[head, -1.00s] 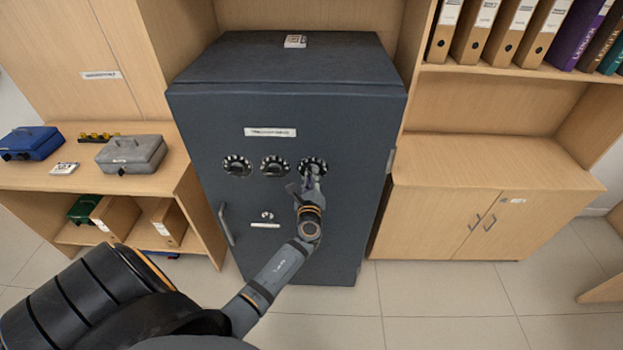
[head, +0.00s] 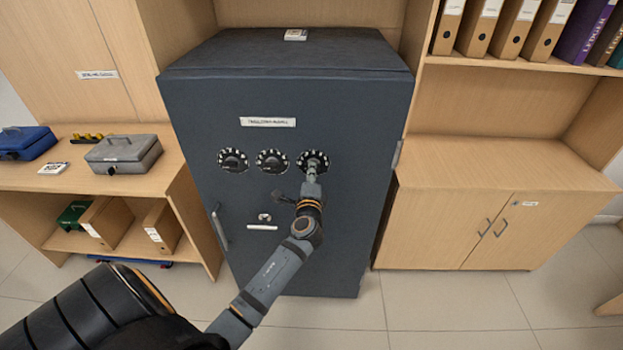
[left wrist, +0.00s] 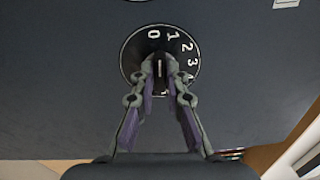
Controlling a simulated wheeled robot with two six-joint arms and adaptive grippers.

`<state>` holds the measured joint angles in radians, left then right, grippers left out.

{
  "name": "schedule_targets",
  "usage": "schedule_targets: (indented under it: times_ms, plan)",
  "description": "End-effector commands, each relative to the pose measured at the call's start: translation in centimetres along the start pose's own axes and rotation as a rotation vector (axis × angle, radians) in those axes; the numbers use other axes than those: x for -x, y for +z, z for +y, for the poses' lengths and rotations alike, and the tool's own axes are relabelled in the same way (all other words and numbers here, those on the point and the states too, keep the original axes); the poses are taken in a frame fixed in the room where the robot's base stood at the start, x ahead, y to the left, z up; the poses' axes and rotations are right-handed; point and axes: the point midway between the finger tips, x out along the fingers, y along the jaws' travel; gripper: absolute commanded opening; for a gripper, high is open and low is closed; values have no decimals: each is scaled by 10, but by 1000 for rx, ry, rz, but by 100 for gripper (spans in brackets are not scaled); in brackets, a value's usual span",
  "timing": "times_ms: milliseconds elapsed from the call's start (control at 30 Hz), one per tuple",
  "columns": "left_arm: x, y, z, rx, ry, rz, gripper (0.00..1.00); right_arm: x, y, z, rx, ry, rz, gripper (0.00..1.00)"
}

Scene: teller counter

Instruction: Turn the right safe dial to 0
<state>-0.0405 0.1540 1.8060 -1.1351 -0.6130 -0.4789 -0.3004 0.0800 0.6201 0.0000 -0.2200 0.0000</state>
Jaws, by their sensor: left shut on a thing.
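The dark grey safe (head: 285,105) carries three round black dials in a row. The right dial (head: 305,158) is at my left gripper (head: 313,172), which is shut on its knob. In the left wrist view the right dial (left wrist: 135,45) shows white numerals 0, 1, 2 and 3 along its upper and right edge. My left gripper (left wrist: 160,72) has a fingertip on either side of the knob there. The 0 sits near the top, slightly left of the knob. The lower part of the dial is hidden by the fingers. My right gripper is not seen.
The middle dial (head: 272,161) and left dial (head: 233,160) are beside it. Below are a keyhole (head: 264,217) and a handle (head: 222,226). A shelf with cash boxes (head: 124,153) stands left, a wooden cabinet (head: 500,165) right. Floor in front is clear.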

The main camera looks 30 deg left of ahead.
Motion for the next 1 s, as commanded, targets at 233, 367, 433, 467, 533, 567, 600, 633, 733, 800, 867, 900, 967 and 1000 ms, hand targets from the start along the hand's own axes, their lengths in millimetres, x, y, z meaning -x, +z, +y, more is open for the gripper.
schedule_targets:
  times_ms: [233,367,433,467,533,567,600,633,733,800,867,900,967,1000]
  plan:
    - [0,0,4,109,3,-1,0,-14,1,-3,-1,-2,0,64]
    - [0,0,3,139,3,-1,0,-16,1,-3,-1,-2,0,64]
    - [0,0,3,149,3,-1,0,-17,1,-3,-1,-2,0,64]
    - [0,0,3,152,3,-1,0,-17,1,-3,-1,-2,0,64]
    - [0,0,2,156,3,-1,0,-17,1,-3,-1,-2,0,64]
    - [0,0,2,158,3,-1,0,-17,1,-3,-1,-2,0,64]
    - [0,0,2,159,3,-1,0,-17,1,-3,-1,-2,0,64]
    - [0,0,2,159,3,-1,0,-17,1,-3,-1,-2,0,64]
    - [0,0,2,159,3,-1,0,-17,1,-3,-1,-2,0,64]
    - [0,0,2,159,3,-1,0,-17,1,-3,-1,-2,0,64]
    - [0,0,2,159,3,-1,0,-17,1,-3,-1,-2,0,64]
    - [0,0,2,159,3,-1,14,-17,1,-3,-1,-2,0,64]
    - [0,0,2,159,3,-1,22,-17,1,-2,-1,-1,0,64]
    - [0,0,2,158,3,-1,28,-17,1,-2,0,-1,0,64]
